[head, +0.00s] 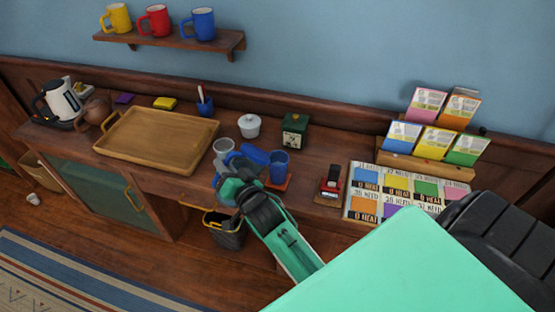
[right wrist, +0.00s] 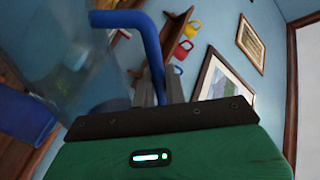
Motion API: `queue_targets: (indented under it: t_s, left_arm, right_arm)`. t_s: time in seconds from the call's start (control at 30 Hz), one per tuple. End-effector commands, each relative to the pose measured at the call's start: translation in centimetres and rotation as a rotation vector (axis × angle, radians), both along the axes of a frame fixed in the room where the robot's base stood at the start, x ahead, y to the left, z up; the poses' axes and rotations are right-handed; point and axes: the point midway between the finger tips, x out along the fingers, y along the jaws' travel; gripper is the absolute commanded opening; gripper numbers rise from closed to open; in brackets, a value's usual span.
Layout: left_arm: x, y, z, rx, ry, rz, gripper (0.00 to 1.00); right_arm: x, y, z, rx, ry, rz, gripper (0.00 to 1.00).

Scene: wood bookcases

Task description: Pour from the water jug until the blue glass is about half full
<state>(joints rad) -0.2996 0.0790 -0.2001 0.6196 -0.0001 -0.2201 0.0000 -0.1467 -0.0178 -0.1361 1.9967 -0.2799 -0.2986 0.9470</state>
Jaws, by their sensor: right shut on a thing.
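The blue glass (head: 278,167) stands upright on a red coaster (head: 272,183) near the front edge of the counter. My right gripper (head: 236,187) is just left of it, shut on the blue handle of the water jug (head: 254,154). The right wrist view shows the handle (right wrist: 152,45) between the fingers and the jug's clear body (right wrist: 88,75) to their left. In the head view the gripper hides much of the jug; its exact tilt, water level and any stream cannot be told. The contents of the blue glass are not clear. My left gripper is not in view.
A grey glass (head: 222,147) stands behind my right gripper. A wooden tray (head: 150,160) lies to the left. A white lidded pot (head: 250,126) and green box (head: 295,130) stand behind. A dark red item (head: 331,182) and card board (head: 362,205) are to the right.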

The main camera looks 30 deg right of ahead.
Motion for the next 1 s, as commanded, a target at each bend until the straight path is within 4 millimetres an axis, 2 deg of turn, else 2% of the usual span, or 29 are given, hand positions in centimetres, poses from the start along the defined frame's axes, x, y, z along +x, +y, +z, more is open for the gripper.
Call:
queue_targets:
  t_s: [0.17, 0.37, 0.7, 1.0]
  left_arm:
    - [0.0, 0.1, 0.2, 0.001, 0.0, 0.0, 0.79]
    - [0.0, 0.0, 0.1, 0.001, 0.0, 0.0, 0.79]
    - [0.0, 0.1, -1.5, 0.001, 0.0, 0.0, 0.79]
    - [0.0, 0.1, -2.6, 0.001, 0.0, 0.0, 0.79]
  right_arm:
    - [0.0, 0.5, -0.1, -0.054, -0.003, 0.0, 0.0]
    - [-0.1, 2.5, -0.9, -0.207, -0.011, 0.0, 0.0]
    - [-0.3, 5.4, -3.8, -0.537, -0.027, 0.0, 0.0]
    - [-0.3, 6.2, -5.5, -0.706, -0.037, -0.002, 0.0]
